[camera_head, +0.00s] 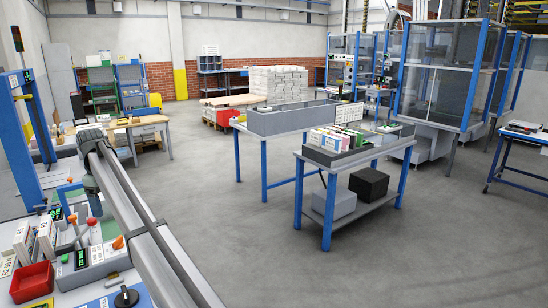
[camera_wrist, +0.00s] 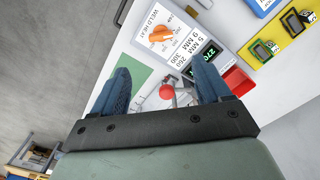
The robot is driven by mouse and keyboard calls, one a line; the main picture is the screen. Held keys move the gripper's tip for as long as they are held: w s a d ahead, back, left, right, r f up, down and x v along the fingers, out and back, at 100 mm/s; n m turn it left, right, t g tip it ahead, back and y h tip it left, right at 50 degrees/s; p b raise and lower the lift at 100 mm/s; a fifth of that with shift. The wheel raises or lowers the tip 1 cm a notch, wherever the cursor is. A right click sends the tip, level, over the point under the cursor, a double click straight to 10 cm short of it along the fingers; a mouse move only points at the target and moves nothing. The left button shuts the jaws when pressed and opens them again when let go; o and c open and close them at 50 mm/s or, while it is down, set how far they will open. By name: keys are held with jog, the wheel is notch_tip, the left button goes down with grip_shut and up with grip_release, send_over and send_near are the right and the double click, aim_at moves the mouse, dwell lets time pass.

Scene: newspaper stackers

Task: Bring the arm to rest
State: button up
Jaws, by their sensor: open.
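In the wrist view my gripper (camera_wrist: 163,72) has its two blue fingers spread wide apart, with nothing between them. It hangs above a white machine panel (camera_wrist: 135,50) that carries an orange knob (camera_wrist: 161,33), a red ball-topped lever (camera_wrist: 167,92) and a green-lit display (camera_wrist: 210,53). The red ball appears between the fingers in the picture; I cannot tell how far below them it is. In the head view my arm (camera_head: 140,210) slants across the left side, over the bench with the controls. The fingers are not clear there.
The left bench holds a red bin (camera_head: 32,282), orange-topped levers (camera_head: 118,242) and white cartons (camera_head: 24,243) close to my arm. A blue-legged table (camera_head: 358,156) with a tray of boxes stands to the right. The grey floor (camera_head: 225,215) between them is clear.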

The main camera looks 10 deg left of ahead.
jog(key=w+d+f+m+g+h, duration=0.1)
jog(key=w+d+f+m, duration=0.25)
jog(key=d+f, duration=1.45)
jog(key=w+d+f+m+g, duration=0.1)
jog(key=w+d+f+m, duration=0.25)
jog(key=d+f, duration=1.4)
jog(key=s+d+f+m, duration=0.1)
jog(key=s+d+f, duration=0.1)
jog(key=d+f, duration=0.5)
jog(key=s+d+f+m, duration=0.1)
jog(key=s+d+f, duration=0.2)
jog(key=d+f, duration=0.4)
jog(key=s+d+f+m+g, duration=0.1)
jog(key=s+d+f+m, duration=0.1)
jog(key=s+d+f, duration=0.7)
jog(key=s+d+f+m+g, duration=0.2)
jog(key=s+d+f, duration=0.2)
jog(key=s+d, duration=0.55)
jog(key=s+d+f+m+g, duration=0.1)
jog(key=s+d+m, duration=0.1)
jog(key=s+d, duration=0.5)
jog(key=s+d+f+m+y, duration=0.1)
jog(key=s+d, duration=0.6)
jog(key=s, duration=0.8)
jog(key=shift+s+d+f+m+g, duration=0.15)
jog(key=shift+s+f+m+g, duration=0.25)
jog(key=shift+m, duration=0.6)
